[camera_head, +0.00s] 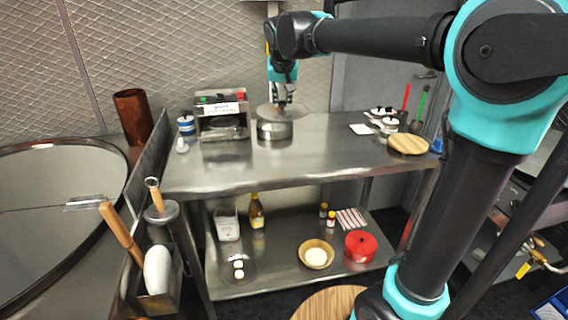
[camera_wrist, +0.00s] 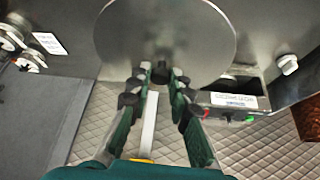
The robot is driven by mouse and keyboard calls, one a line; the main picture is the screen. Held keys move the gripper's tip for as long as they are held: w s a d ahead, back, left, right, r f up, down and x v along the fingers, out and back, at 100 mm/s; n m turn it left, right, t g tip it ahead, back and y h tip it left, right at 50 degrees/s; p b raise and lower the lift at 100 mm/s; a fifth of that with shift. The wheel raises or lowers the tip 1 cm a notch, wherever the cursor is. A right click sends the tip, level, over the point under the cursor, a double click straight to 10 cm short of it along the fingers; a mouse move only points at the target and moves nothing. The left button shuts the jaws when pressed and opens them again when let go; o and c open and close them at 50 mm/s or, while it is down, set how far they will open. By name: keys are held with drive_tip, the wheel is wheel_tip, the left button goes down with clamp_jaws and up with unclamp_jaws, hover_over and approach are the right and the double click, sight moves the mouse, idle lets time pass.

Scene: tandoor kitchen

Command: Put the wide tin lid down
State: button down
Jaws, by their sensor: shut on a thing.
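The wide tin lid (camera_head: 297,112) is a flat grey disc in my gripper (camera_head: 281,101), above the steel counter. In the head view it overlaps a round metal tin (camera_head: 275,131) standing on the counter; I cannot tell whether they touch. In the wrist view the lid (camera_wrist: 165,30) fills the top middle, beyond the fingertips of my gripper (camera_wrist: 160,76). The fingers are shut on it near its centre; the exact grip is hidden. The lid covers what lies beneath it in the wrist view.
A boxy appliance with a label (camera_head: 222,122) stands left of the tin, with a blue-and-white jar (camera_head: 186,126) beside it. A round wooden board (camera_head: 408,144) and small containers (camera_head: 388,125) are at the right. The counter's (camera_head: 330,153) middle and front are clear.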

wheel_tip(320, 180, down, 19)
drive_tip(key=shift+r, duration=0.15)
idle(0.5)
drive_tip(key=c, duration=1.4)
unclamp_jaws()
drive_tip(key=a+v, duration=0.1)
drive_tip(key=v, duration=1.1)
drive_tip(key=s+d+f+g, duration=0.1)
drive_tip(key=s+d+f, duration=0.4)
drive_tip(key=d, duration=0.4)
drive_tip(key=s+d+f, duration=0.3)
drive_tip(key=d+f, duration=0.5)
drive_tip(key=d, duration=0.2)
drive_tip(key=s+d+f+m, duration=0.1)
drive_tip(key=s+d+f, duration=0.6)
drive_tip(key=s, duration=0.5)
wheel_tip(320, 180, down, 2)
drive_tip(key=shift+s+d+f+g+h, duration=0.2)
drive_tip(key=shift+s+g+h, duration=0.1)
drive_tip(key=shift+g, duration=0.1)
